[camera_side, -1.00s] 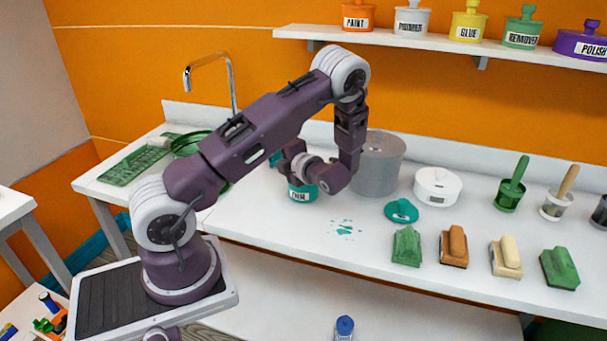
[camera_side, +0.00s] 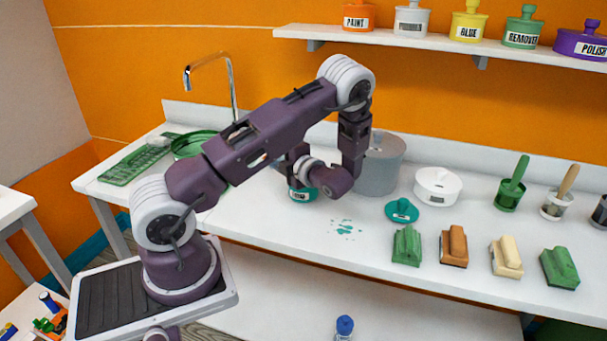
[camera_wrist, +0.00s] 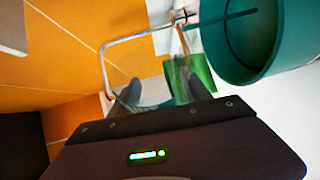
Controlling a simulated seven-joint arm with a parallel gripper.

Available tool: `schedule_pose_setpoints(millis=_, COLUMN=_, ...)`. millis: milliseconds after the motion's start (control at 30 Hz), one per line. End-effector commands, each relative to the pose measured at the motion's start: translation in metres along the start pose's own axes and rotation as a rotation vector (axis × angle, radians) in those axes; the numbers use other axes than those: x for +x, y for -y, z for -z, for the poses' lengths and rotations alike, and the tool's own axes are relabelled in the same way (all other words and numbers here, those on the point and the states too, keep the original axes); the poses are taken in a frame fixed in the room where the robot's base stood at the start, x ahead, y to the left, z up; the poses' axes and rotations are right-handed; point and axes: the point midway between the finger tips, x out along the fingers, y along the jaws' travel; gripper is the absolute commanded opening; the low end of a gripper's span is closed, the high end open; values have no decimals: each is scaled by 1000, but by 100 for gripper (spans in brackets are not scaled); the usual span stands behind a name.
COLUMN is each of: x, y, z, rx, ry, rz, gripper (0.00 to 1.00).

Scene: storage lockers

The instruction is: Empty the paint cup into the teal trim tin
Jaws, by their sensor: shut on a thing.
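The teal trim tin (camera_side: 302,194) stands open-lidded on the white counter, partly hidden behind my wrist in the side view. In the wrist view its round teal wall and open mouth (camera_wrist: 243,45) fill the upper right, close to my gripper. My gripper (camera_wrist: 153,92) is shut on the paint cup (camera_wrist: 155,95), which looks pale and see-through between the two dark fingers. The cup is beside the tin's rim in that view; its tilt and contents are not clear. In the side view my wrist hides the cup and the fingers. The teal lid (camera_side: 402,210) lies on the counter.
Teal paint spots (camera_side: 345,228) mark the counter right of the tin. A large grey canister (camera_side: 380,170) stands close behind my wrist. A white tub (camera_side: 438,187), several sanding blocks and brush pots are farther right. A faucet (camera_side: 228,75) and green basin are at left.

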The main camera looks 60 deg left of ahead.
Motion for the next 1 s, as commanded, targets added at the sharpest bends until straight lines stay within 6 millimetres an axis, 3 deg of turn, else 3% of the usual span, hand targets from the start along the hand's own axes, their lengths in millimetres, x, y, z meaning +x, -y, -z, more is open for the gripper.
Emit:
schedule_pose_setpoints(millis=167, x=0, y=-1, z=0, rx=16, ry=-3, rz=-7, gripper=10)
schedule_pose_setpoints(millis=233, x=2, y=-9, z=6, rx=-138, ry=13, rz=57, gripper=10)
schedule_pose_setpoints(millis=300, x=7, y=2, z=17, rx=-253, ry=32, rz=109, gripper=10)
schedule_pose_setpoints(millis=567, x=8, y=10, z=16, rx=-374, ry=54, rz=156, gripper=10)
schedule_pose_setpoints(millis=700, x=8, y=7, z=16, rx=-570, ry=82, rz=238, gripper=10)
schedule_pose_setpoints(millis=800, x=8, y=18, z=14, rx=-686, ry=98, rz=288, gripper=10)
schedule_pose_setpoints(millis=900, x=8, y=11, z=16, rx=-817, ry=118, rz=342, gripper=10)
schedule_pose_setpoints(millis=1000, x=13, y=26, z=21, rx=-890, ry=127, rz=375, gripper=10)
